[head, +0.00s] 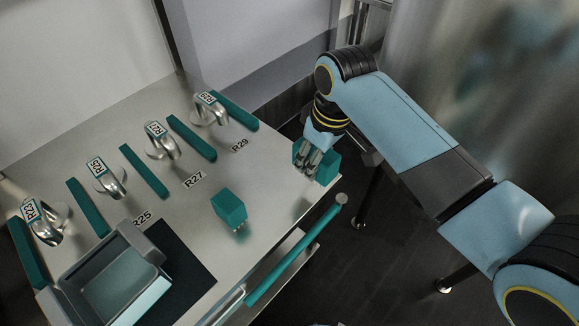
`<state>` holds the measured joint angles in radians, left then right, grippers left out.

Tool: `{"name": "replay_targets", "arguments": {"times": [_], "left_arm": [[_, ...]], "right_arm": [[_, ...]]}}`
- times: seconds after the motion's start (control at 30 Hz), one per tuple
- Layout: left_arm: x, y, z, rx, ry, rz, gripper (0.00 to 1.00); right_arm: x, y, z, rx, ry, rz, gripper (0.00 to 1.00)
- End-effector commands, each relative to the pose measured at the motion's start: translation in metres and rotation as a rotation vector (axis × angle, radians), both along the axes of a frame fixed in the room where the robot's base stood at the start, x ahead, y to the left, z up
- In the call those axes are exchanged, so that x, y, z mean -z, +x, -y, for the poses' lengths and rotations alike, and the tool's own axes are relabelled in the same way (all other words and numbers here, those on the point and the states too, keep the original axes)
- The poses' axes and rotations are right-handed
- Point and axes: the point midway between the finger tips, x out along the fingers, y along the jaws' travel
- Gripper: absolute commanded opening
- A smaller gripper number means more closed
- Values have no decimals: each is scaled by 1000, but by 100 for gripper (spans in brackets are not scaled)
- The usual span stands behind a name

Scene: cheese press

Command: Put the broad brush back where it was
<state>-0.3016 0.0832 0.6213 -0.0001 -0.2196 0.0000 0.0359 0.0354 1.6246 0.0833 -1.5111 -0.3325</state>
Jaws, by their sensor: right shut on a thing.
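My right gripper (315,163) is at the right edge of the steel table, pointing down. It is shut on a teal block-like thing (328,169), whose teal parts show on both sides of the metal fingers. The fingers and wrist hide its middle. I cannot tell from its shape whether it is the broad brush, nor whether it touches the table. A separate teal block (229,206) with small metal pins below stands on the table, left of the gripper. My left gripper is not in view.
The steel table (268,180) holds a row of metal fittings with label plates (155,130) between teal bars (144,171). A grey tray (88,290) sits on a dark mat (190,275) at front left. A teal rail (290,258) runs along the right edge.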

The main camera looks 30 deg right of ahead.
Motion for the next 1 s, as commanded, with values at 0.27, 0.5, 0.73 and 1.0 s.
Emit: {"name": "replay_targets", "arguments": {"times": [0.27,0.5,0.73,1.0], "left_arm": [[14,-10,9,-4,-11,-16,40],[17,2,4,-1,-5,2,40],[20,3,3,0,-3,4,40],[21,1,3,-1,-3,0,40]], "right_arm": [[33,52,-16,0,0,0,1],[56,57,-18,0,-1,-3,1],[77,58,-18,0,-1,1,1],[78,57,-18,0,-1,1,1]]}}
